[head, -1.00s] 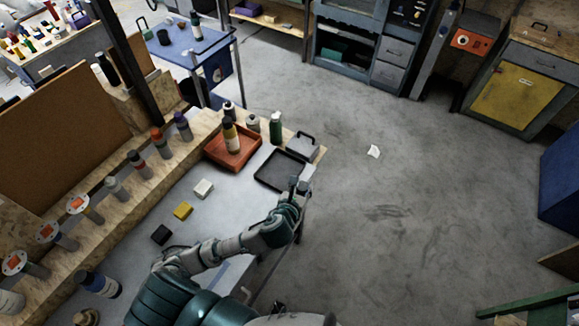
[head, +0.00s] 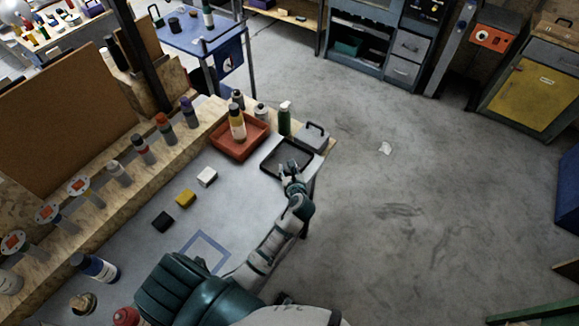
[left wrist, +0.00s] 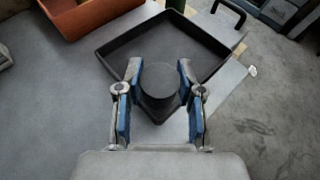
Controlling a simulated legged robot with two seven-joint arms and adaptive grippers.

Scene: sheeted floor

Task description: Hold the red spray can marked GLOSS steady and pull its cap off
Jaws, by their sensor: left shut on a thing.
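My left gripper (head: 290,168) reaches over the black tray (head: 267,172) near the bench's right edge. In the left wrist view, its two blue-padded fingers (left wrist: 160,75) are shut on a dark round cap (left wrist: 160,82), above the near corner of the tray (left wrist: 107,55). I cannot tell whether the cap touches the tray. A red rounded can top (head: 126,316) shows at the bottom left of the head view, cut off by the frame edge and partly behind my arm. No GLOSS marking is readable. My right gripper is out of view.
A reddish tray (head: 222,148) with a yellow-labelled bottle stands behind the black tray, beside a green bottle (head: 284,120) and a grey handled box (head: 312,137). Several cans line the left ledge. Small blocks and a blue square outline (head: 207,239) lie mid-bench.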

